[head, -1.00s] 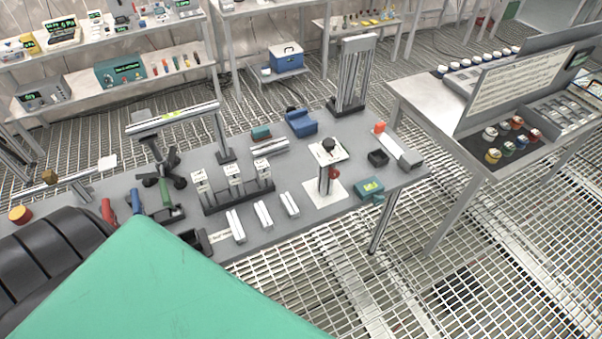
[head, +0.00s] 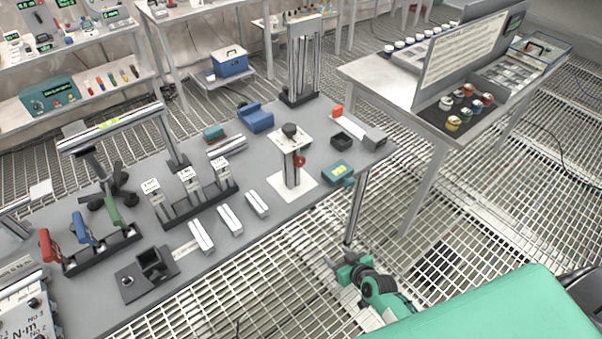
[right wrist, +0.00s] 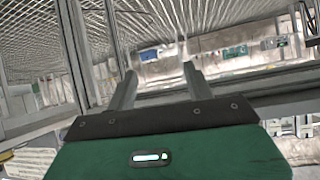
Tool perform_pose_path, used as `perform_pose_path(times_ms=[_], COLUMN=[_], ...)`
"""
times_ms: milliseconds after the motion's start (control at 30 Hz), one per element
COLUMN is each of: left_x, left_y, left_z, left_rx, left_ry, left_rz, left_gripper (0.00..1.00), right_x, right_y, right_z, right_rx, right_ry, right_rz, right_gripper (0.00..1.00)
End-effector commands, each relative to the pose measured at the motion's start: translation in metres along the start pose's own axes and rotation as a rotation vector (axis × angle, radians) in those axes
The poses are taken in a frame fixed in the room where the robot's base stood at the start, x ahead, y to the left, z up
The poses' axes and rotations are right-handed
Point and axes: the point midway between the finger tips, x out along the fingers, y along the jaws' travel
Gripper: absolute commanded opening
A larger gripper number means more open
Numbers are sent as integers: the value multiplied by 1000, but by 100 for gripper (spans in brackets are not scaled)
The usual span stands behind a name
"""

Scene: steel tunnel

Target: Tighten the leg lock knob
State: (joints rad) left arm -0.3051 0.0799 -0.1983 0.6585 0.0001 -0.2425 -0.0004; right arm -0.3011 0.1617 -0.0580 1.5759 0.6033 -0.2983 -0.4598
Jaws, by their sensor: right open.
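A small stand with a white top plate (head: 294,142) and a post stands on a white sheet (head: 306,178) on the grey bench (head: 255,222). A red knob (head: 299,161) is on the side of its post, and a black knob (head: 289,130) is on its top. I cannot tell from labels which is the leg lock knob. My right gripper (head: 346,263) is beyond the bench's front edge, over the floor grating, apart from the stand. In the right wrist view its two grey fingers (right wrist: 158,82) stand apart with nothing between them. My left gripper is out of view.
A teal box (head: 338,172) and a black tray (head: 347,141) lie right of the stand. White-grey blocks (head: 230,219) lie left. A bench leg (head: 355,208) stands near my right gripper. A second table (head: 390,85) is at the right. Open grating lies between the tables.

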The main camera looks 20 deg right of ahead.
Motion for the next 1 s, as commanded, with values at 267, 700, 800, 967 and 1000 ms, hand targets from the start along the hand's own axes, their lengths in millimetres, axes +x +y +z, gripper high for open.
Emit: perform_pose_path(times_ms=[267, 700, 800, 967, 1000], left_x=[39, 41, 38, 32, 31], left_y=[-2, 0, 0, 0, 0], left_z=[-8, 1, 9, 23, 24], left_rx=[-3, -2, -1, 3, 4], left_ry=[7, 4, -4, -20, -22], left_rz=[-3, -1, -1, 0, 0], left_gripper=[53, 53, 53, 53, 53], right_x=[-57, -96, -83, -58, -51], right_y=[-11, -27, -30, -34, -35], right_z=[-177, -254, -263, -278, -282], right_rx=[-68, -110, -109, -109, -109], right_ry=[401, 569, 569, 568, 567], right_rz=[-78, -120, -121, -122, -120], right_gripper=[53, 53, 53, 53, 53])
